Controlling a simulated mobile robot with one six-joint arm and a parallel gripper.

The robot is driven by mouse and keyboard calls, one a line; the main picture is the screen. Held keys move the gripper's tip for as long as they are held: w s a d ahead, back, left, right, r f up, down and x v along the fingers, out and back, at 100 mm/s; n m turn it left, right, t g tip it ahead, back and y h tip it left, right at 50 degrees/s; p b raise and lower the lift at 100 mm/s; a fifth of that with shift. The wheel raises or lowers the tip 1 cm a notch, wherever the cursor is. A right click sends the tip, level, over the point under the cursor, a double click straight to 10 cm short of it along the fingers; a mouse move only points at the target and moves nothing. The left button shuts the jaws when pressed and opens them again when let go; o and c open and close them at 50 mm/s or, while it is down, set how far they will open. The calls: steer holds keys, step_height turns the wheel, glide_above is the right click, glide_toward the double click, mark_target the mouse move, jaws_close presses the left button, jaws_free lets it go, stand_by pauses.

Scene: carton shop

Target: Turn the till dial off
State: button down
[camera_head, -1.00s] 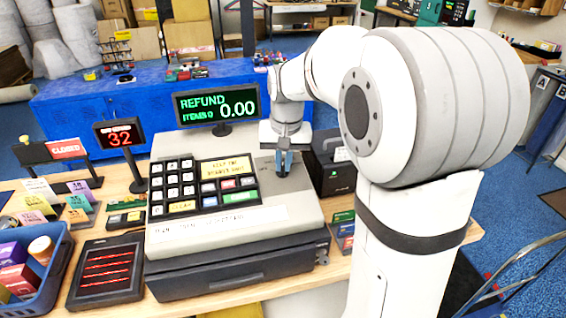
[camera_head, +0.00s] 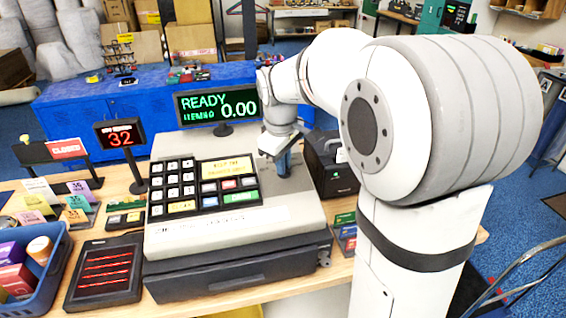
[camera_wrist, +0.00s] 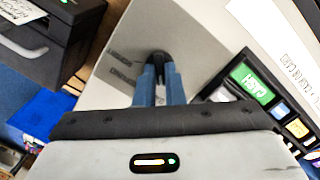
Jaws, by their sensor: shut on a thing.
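The till (camera_head: 225,235) stands on the wooden counter, with a keypad and a grey sloped top. Its display (camera_head: 218,105) reads READY and 0.00 in green. The till dial (camera_wrist: 158,56) is a small black knob on the grey top, right of the keys. My gripper (camera_wrist: 159,74) is shut on the dial, with its blue fingers on either side of it. In the head view my gripper (camera_head: 284,165) points down at the till's right part, and the fingers hide the dial.
A black printer (camera_head: 330,165) stands close to the right of the till. Coloured small boxes lie right of the till.

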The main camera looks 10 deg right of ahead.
steer(key=shift+s+f+n, duration=0.15)
steer(key=shift+n, duration=1.55)
steer(key=c, duration=1.5)
jaws_free()
steer(key=shift+a, duration=0.1)
steer(key=shift+r, duration=0.45)
steer(key=r, duration=0.4)
steer(key=s+r, duration=0.1)
steer(key=r, duration=0.1)
steer(key=shift+a+r+b, duration=0.35)
steer(key=shift+r, duration=0.05)
steer(key=shift+s, duration=0.1)
